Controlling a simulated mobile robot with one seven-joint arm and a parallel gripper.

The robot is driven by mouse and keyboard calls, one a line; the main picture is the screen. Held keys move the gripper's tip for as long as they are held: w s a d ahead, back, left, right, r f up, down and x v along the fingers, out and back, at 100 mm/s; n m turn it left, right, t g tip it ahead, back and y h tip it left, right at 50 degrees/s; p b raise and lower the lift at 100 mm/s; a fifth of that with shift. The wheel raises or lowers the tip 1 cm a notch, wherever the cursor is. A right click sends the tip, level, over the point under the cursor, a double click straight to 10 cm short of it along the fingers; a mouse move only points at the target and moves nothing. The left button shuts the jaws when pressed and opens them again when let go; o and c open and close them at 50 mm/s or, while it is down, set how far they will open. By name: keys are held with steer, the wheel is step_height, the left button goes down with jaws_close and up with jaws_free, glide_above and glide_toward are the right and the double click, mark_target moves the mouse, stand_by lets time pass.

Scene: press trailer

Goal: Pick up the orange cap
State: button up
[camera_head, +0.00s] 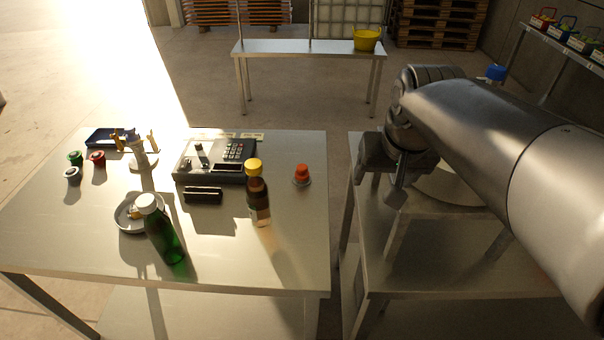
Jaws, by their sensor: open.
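The orange cap (302,171) is a small cone-like piece at the right side of the left metal table, near its right edge. It sits on a small greyish round base and appears upright. My gripper (398,180) hangs to the right of the cap, above the gap and the second table, pointing down. It is apart from the cap, and nothing shows between its fingers. The dark arm and wrist hide part of the second table.
A brown bottle with yellow cap (258,195) stands left of the orange cap. A keypad device (215,158), a dark bar (203,194), a green bottle (165,232) and a dish (124,219) are farther left. The left table's (300,245) front right is clear.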

steer(key=w+a+g, duration=0.1)
steer(key=w+a, duration=0.2)
steer(key=w, duration=0.5)
steer(key=g, duration=0.3)
glide_toward(302, 167)
steer(key=shift+w+f, duration=0.3)
steer(key=shift+w, duration=0.15)
steer(key=shift+w+f, duration=0.1)
steer(key=shift+f, duration=0.25)
step_height(302, 167, down, 5)
steer(key=shift+f, duration=0.1)
steer(key=shift+s+a+f, duration=0.1)
steer(key=shift+s+f, duration=0.1)
steer(key=shift+f, duration=1.1)
steer(key=shift+s+f, duration=0.2)
steer(key=shift+f, duration=1.15)
steer(key=shift+c, duration=0.4)
steer(key=c, duration=1)
